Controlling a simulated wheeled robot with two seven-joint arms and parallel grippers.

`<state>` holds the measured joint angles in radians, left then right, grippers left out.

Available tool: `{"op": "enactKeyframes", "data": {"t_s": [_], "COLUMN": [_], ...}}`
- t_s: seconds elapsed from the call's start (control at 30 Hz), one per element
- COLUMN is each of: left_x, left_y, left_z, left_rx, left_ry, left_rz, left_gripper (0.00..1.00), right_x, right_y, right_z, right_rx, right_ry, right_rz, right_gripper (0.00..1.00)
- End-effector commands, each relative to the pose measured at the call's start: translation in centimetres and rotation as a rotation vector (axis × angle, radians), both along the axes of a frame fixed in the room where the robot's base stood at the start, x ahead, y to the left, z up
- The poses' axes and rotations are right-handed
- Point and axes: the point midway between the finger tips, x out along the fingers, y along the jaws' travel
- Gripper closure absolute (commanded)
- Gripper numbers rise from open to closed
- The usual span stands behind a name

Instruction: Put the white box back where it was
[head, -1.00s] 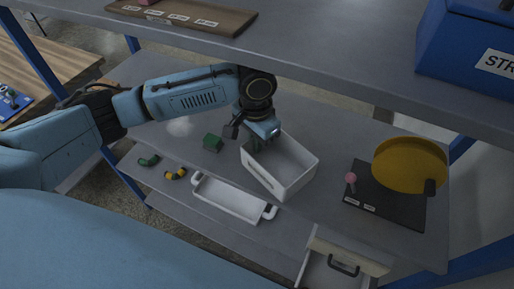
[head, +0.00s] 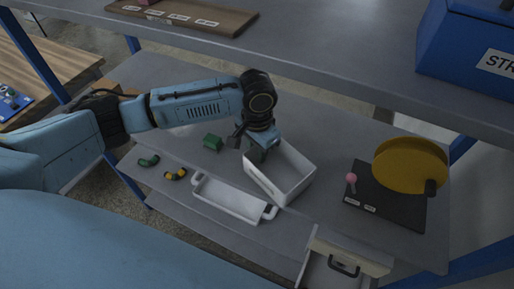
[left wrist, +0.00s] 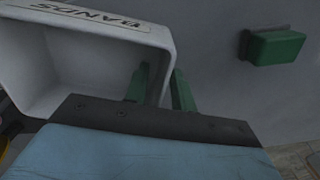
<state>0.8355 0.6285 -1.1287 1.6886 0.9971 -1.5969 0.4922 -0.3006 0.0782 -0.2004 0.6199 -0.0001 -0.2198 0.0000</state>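The white box (head: 268,184) is an open-topped bin on the grey lower shelf, behind and right of a white tray. My left gripper (head: 257,154) is at its left end, pointing down. In the left wrist view the box (left wrist: 22,62) shows its hollow inside and a label reading "BANDS" on its rim. The green fingers of my left gripper (left wrist: 162,88) stand on both sides of one box wall, one inside and one outside, close around it. I cannot tell whether the box is raised off the shelf. My right gripper is not in view.
A white tray with handles (head: 232,201) lies at the shelf's front. A green block (head: 213,142), green bent piece (head: 148,161) and yellow-black piece (head: 175,174) lie left. A yellow disc (head: 408,165) stands on a black base at right. The upper shelf (head: 330,65) overhangs the back.

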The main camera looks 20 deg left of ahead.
Motion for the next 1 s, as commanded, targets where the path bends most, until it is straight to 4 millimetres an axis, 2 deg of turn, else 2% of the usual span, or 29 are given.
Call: {"op": "enactKeyframes", "data": {"t_s": [0.27,0.7,1.0], "left_x": [0.0,0.1,0.0], "left_y": [0.0,0.0,0.0], "left_z": [0.3,6.8,7.8], "left_rx": [0.001,-0.001,0.000], "left_ry": [-0.002,-0.002,0.001], "left_rz": [0.000,0.000,0.001], "left_gripper": [0.75,0.75,0.75], "right_x": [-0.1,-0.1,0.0], "right_y": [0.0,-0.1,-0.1], "right_z": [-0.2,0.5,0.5], "right_rx": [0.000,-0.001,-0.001], "right_ry": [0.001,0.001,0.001], "right_rz": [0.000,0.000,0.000], "right_gripper": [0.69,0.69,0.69]}}
